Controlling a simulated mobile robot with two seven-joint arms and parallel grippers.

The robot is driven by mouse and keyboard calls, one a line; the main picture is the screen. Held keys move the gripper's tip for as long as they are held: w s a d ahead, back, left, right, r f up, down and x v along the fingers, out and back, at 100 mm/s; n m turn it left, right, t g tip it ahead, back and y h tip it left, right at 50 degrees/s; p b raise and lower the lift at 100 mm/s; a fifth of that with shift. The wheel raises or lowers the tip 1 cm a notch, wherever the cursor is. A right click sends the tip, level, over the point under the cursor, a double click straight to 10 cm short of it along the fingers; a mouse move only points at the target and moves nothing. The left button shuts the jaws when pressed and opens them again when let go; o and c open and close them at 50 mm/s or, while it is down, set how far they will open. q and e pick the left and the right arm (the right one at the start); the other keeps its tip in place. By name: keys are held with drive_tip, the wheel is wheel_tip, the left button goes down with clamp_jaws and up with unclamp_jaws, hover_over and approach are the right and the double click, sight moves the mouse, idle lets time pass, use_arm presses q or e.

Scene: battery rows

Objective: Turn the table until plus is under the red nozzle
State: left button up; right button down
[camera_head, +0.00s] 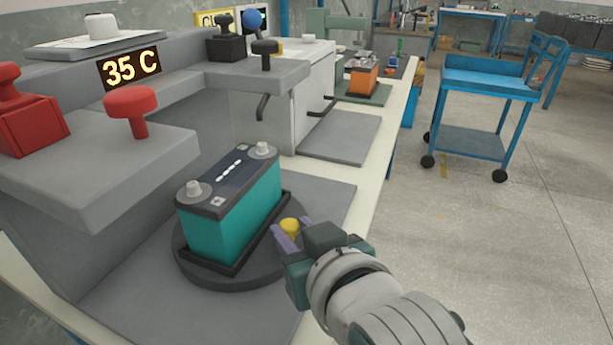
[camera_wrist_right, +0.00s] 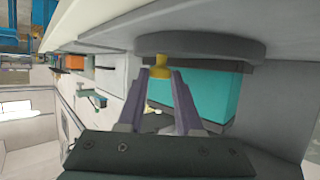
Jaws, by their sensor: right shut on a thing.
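A teal battery with a black top (camera_head: 232,222) stands upright in a dark tray on a round dark turntable (camera_head: 205,274). Its two light terminals lie at the near left (camera_head: 194,190) and far right (camera_head: 262,150); small marks beside them are too small to read as plus or minus. My right gripper (camera_head: 286,234) is shut on the yellow knob (camera_head: 290,226) at the turntable's right edge. The knob also shows between the fingers in the wrist view (camera_wrist_right: 160,70). My left gripper is not in view.
A 35 C display (camera_head: 132,68) is on the left. An orange battery (camera_head: 362,80) stands farther along the bench. A blue cart (camera_head: 485,90) stands on the open floor at right.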

drive_tip(key=c, duration=0.6)
unclamp_jaws()
drive_tip(key=shift+s, duration=0.1)
drive_tip(key=shift+s+r, duration=0.15)
drive_tip(key=p+v, duration=0.4)
drive_tip(key=v, duration=0.5)
drive_tip(key=shift+s+d+r, duration=0.15)
drive_tip(key=shift+s, duration=0.05)
